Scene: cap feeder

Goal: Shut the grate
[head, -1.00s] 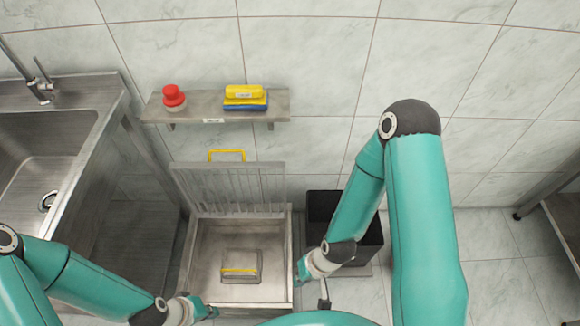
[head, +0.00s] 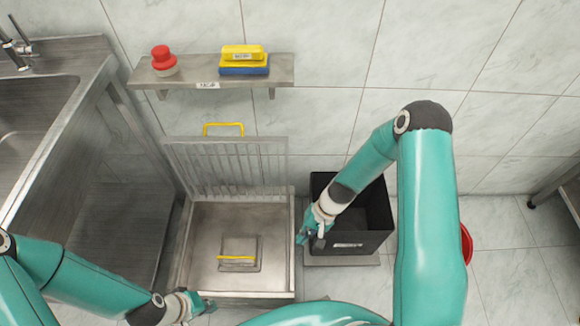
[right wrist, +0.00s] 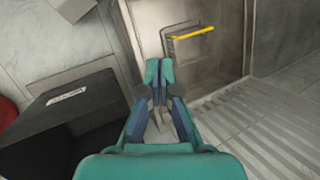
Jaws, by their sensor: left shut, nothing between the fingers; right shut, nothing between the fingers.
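The metal grate (head: 222,168) stands raised at the back of a square steel basin (head: 212,276), with a yellow handle (head: 224,125) on its upper edge. Its slats also show in the right wrist view (right wrist: 262,130). Inside the basin lies a metal lid with a yellow handle (head: 237,257). My right gripper (head: 304,238) is shut and empty, beside the basin's right rim and in front of the black bin. It also shows shut in the right wrist view (right wrist: 158,72). My left gripper (head: 207,305) is shut and empty at the basin's front edge.
A black bin (head: 350,242) with a white label stands right of the basin. A wall shelf (head: 200,82) above the grate holds a red-topped item (head: 163,58) and yellow and blue blocks (head: 243,60). A steel sink (head: 40,110) stands at left. A red object (head: 466,244) shows behind my right arm.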

